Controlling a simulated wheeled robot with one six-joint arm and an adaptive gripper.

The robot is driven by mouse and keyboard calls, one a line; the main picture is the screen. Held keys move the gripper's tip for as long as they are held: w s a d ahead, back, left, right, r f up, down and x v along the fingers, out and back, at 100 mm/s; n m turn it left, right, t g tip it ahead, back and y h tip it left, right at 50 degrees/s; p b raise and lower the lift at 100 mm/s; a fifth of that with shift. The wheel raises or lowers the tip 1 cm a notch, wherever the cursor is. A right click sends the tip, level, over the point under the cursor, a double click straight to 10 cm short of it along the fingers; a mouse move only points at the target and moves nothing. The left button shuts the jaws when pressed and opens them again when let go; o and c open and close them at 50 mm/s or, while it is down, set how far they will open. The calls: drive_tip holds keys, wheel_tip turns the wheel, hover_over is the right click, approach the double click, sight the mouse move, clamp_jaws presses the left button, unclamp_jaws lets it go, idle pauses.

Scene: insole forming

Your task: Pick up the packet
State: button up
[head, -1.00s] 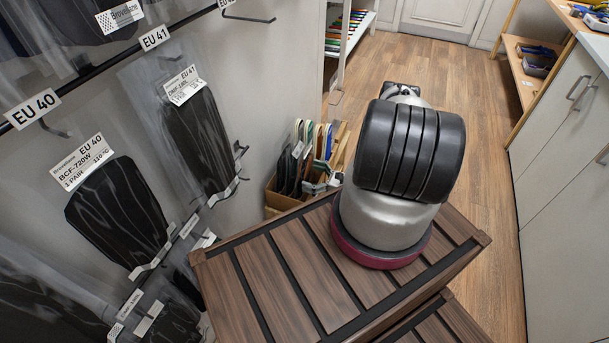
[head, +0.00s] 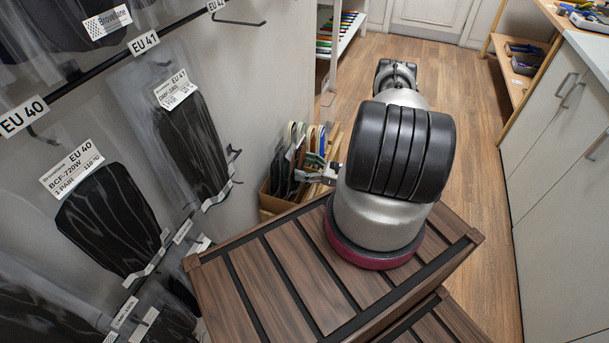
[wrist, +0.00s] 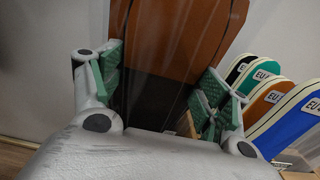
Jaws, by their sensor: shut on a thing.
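A clear packet (wrist: 180,35) with an orange-brown, dark-ended insole inside fills the upper middle of the wrist view. My gripper (wrist: 158,88) has its two green-padded fingers on either side of the packet and is shut on it. The packet's far end runs out of the picture at the top. In the head view my arm hides most of the gripper, and the held packet cannot be made out there.
Packets of dark insoles, such as the EU 40 packet (head: 110,220) and the EU 41 packet (head: 193,145), hang on the left wall. Wooden floor (head: 475,120) lies clear before white cabinets (head: 555,150).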

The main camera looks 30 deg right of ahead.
sight(303, 154)
wheel_tip(303, 154, up, 6)
drive_tip(key=shift+s+d+r, duration=0.1)
drive_tip(key=shift+s+d, duration=0.05)
drive_tip(key=v, duration=1.7)
drive_tip(key=shift+s+d, duration=0.2)
drive_tip(key=shift+s, duration=0.1)
